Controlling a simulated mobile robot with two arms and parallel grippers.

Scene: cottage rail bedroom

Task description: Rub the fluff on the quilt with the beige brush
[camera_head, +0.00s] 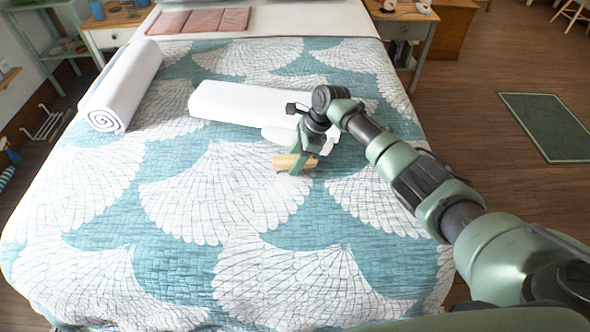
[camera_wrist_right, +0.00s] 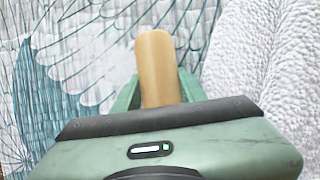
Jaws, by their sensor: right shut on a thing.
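The quilt (camera_head: 180,235), teal with white fan shapes, covers the bed. My right gripper (camera_head: 298,160) is low over the middle of the quilt and is shut on the beige brush (camera_head: 283,162). In the right wrist view the brush (camera_wrist_right: 156,68) shows as a tan, rounded wooden piece between the green fingers. Its bristles are hidden, and I cannot tell whether it touches the quilt. A pale, smooth patch (camera_wrist_right: 88,82) lies left of the brush in the wrist view; I cannot tell whether it is fluff. My left gripper is not in view.
A folded white towel (camera_head: 235,102) lies just behind my right gripper. A rolled white towel (camera_head: 125,85) lies at the left. Folded pink cloth (camera_head: 200,20) lies near the bed's head. Nightstands flank the bed. The front of the quilt is clear.

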